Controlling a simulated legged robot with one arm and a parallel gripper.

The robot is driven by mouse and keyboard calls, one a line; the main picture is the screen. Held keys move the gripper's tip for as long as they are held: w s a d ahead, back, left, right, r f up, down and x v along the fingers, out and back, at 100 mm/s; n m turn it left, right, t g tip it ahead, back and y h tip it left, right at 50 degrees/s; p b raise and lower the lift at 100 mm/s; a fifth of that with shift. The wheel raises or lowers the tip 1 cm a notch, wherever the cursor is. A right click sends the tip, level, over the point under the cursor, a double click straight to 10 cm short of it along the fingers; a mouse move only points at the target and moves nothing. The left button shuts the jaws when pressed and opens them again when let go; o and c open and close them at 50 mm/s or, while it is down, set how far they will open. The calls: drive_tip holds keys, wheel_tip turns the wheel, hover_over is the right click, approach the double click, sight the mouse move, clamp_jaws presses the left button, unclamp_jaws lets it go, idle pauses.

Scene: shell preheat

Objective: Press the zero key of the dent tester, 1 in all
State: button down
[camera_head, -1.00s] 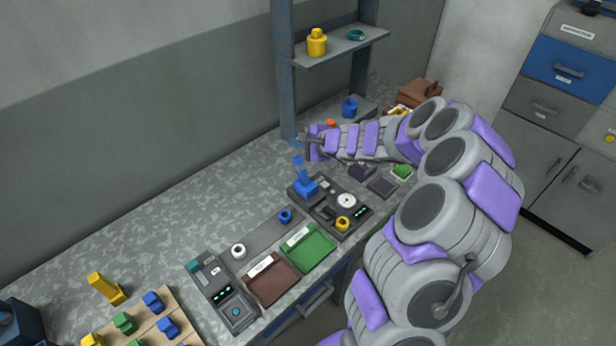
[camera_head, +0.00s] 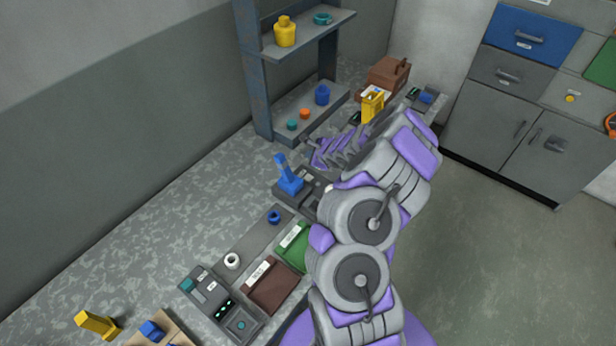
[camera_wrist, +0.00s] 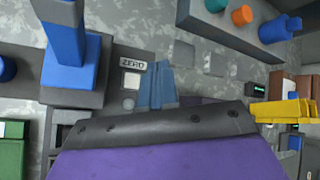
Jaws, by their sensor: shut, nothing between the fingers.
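The dent tester (camera_head: 281,193) is a dark grey device with an upright blue lever (camera_head: 283,167) in the head view. My arm hides its right part. In the wrist view the blue lever (camera_wrist: 66,62) stands at the left. My gripper (camera_wrist: 157,84) is shut and empty. Its fingers show just right of the key in the picture; I cannot tell their height above the tester. In the head view my gripper (camera_head: 308,146) is beyond the tester, toward the shelf.
A blue shelf rack (camera_head: 262,100) stands behind, with small blue, orange and teal pieces on its lower board. A yellow holder (camera_head: 372,105) and brown box (camera_head: 388,76) are at the back right. Green (camera_head: 292,250) and brown (camera_head: 268,292) trays lie nearer on the bench.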

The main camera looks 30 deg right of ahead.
drive_tip(key=b, duration=0.5)
hover_over(310, 180)
drive_tip(key=f, duration=0.7)
drive_tip(key=shift+w+d+f, duration=0.2)
drive_tip(key=shift+f, duration=0.1)
drive_tip(key=shift+a+f, duration=0.3)
drive_tip(key=shift+f, duration=0.25)
drive_tip(key=shift+d, duration=0.2)
drive_tip(key=shift+a, duration=0.1)
drive_tip(key=shift+f+b, duration=0.1)
drive_tip(key=shift+b, duration=0.2)
idle(0.3)
drive_tip(key=shift+f+b, duration=0.25)
drive_tip(key=shift+b, duration=0.05)
